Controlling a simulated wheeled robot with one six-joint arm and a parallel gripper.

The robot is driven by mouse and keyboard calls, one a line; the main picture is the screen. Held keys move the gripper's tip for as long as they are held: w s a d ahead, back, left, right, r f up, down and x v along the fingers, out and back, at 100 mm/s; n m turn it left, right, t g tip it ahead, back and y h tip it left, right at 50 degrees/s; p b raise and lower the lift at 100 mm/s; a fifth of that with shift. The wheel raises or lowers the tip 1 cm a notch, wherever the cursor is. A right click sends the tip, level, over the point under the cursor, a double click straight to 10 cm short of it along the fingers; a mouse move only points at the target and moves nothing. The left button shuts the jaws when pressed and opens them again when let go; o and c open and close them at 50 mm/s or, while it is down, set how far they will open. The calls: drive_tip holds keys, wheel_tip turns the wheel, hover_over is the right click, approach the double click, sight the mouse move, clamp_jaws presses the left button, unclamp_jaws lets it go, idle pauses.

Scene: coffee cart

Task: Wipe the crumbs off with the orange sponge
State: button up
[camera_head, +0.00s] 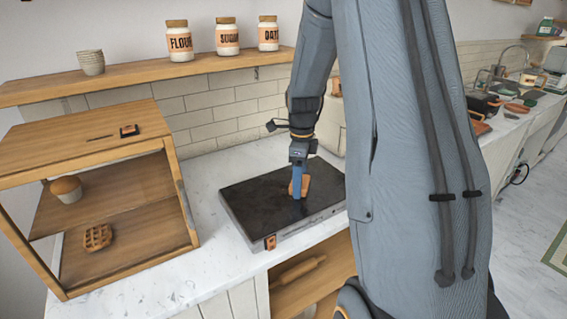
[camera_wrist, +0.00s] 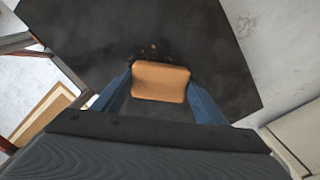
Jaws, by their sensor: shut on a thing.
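The orange sponge (camera_wrist: 161,82) is held between the two blue fingers of my gripper (camera_wrist: 160,88) in the wrist view. In the head view the sponge (camera_head: 305,185) shows beside the fingers of my gripper (camera_head: 298,188), low over the dark slab on the counter (camera_head: 255,205). I cannot tell whether the sponge touches the slab. A few small tan crumbs (camera_wrist: 152,48) lie on the dark slab just beyond the sponge's far edge in the wrist view. The crumbs cannot be made out in the head view.
A wooden display case (camera_head: 180,190) with a muffin (camera_head: 66,189) and a waffle (camera_head: 98,237) stands left of the slab. A shelf (camera_head: 140,79) with jars runs along the wall behind. White marble counter (camera_head: 215,255) is clear around the slab's left and front.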

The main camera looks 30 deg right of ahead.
sight(283, 195)
drive_tip(key=shift+a, duration=0.5)
drive_tip(key=shift+a+r, duration=0.15)
drive_tip(key=shift+a, duration=0.25)
drive_tip(key=shift+s+a+f, duration=0.1)
drive_tip(key=shift+a+f, duration=0.1)
drive_tip(key=shift+a, duration=0.2)
drive_tip(key=shift+a+p, duration=0.3)
drive_tip(key=shift+a, duration=0.4)
drive_tip(key=shift+s+a, duration=0.1)
drive_tip(key=shift+a, duration=0.65)
drive_tip(key=shift+a+r+p, duration=0.15)
drive_tip(key=shift+a+p, duration=0.05)
drive_tip(key=shift+p, duration=0.15)
drive_tip(key=shift+r+p, duration=0.35)
drive_tip(key=shift+r, duration=0.6)
drive_tip(key=shift+s+r, duration=0.1)
drive_tip(key=shift+r, duration=0.25)
drive_tip(key=shift+d+r+p, duration=0.1)
drive_tip(key=shift+r+p, duration=1.9)
drive_tip(key=shift+r, duration=0.6)
